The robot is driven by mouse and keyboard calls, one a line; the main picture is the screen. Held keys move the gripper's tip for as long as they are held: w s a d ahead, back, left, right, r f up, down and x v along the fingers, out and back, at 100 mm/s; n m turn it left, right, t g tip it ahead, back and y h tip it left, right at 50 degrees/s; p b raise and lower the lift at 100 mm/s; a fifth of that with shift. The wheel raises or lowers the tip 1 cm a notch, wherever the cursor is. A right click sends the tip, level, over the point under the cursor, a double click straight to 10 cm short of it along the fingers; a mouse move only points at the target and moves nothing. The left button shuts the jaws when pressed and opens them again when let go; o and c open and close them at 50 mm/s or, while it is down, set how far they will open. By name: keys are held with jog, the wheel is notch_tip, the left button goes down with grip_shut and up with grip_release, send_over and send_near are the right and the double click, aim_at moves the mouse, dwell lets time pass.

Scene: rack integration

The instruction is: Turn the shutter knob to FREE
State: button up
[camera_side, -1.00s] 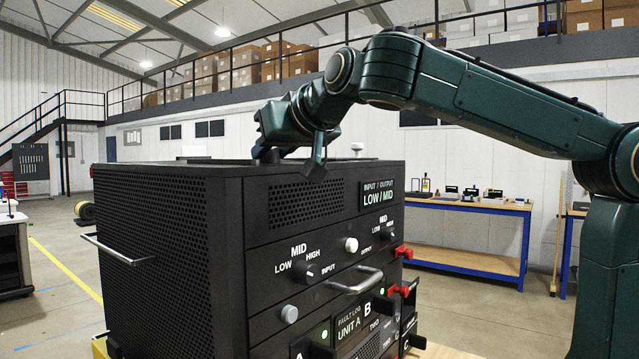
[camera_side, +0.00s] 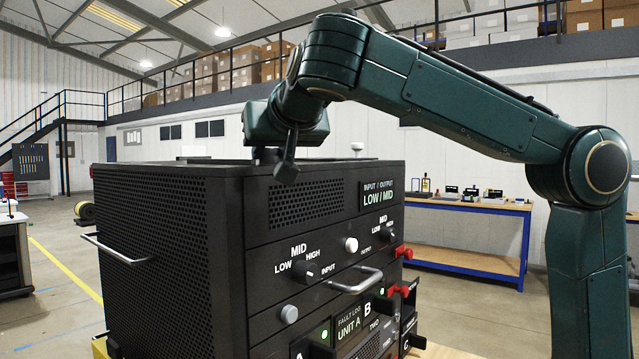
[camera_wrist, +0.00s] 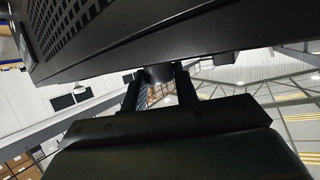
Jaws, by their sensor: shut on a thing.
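The rack unit (camera_side: 160,225) is a black cabinet with perforated sides. My gripper (camera_side: 262,155) is at its top edge in the side view, partly hidden by the wrist and the cabinet. In the wrist view, the two fingers of my gripper (camera_wrist: 159,88) point at a dark round knob (camera_wrist: 158,74) by the cabinet's edge and close on its sides. I take this to be the shutter knob; its pointer and any FREE marking do not show.
The front panel carries an input selector knob (camera_side: 308,271), an output selector knob (camera_side: 388,235) and a bar handle (camera_side: 357,281). Red connectors (camera_side: 403,252) stick out at the right edge. A workbench (camera_side: 465,202) stands behind. A small white-capped post (camera_side: 357,147) rises behind the cabinet top.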

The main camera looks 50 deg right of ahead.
jog(key=o, duration=1)
jog(key=shift+d+n+t+y, duration=0.15)
jog(key=shift+n+t+y, duration=0.15)
jog(key=shift+n+y, duration=0.3)
jog(key=shift+s+d+n+t+y, duration=0.1)
jog(key=shift+n+t+y, duration=0.1)
jog(key=shift+n+y, duration=0.7)
jog(key=shift+w+d+n+t+y, duration=0.1)
jog(key=shift+n+t+y, duration=0.1)
jog(key=shift+n+y, duration=0.65)
jog(key=shift+s+d+n+t+y, duration=0.1)
jog(key=shift+n+t+y, duration=0.1)
jog(key=shift+n+y, duration=0.65)
jog(key=shift+v, duration=6.9)
jog(key=shift+s+d+f+g, duration=1)
jog(key=shift+s+f, duration=0.6)
jog(key=shift+f, duration=3.3)
jog(key=shift+s+d+f+g, duration=0.85)
jog(key=shift+s+f+g, duration=0.5)
jog(key=shift+f, duration=3.5)
jog(key=shift+s+d+f+g, duration=0.9)
jog(key=shift+s+f, duration=0.9)
jog(key=shift+f, duration=3.1)
